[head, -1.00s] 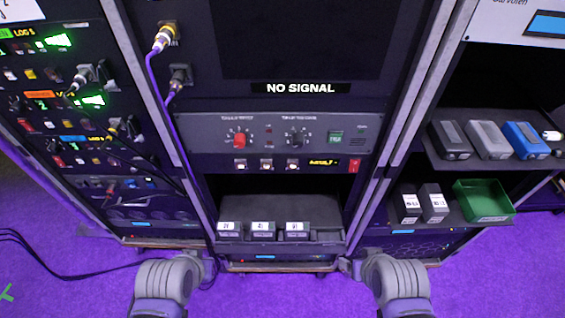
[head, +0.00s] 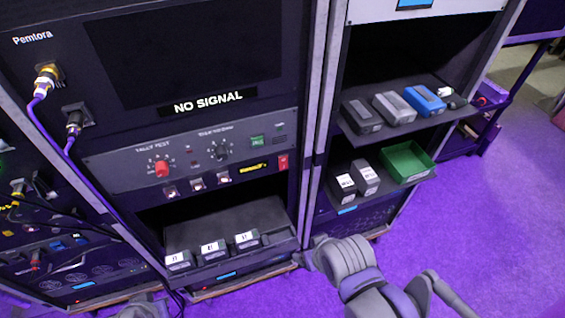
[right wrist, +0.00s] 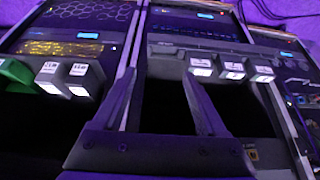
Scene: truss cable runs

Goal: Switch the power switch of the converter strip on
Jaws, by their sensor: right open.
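In the head view my right arm is low, in front of the racks, well away from the switch.
A NO SIGNAL screen (head: 185,55) is above the knob panel (head: 130,161). Labelled boxes stand on a shelf (head: 285,244) below. The right rack holds grey and blue boxes (head: 425,100) and a green tray (head: 427,178). Purple floor to the right is clear.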

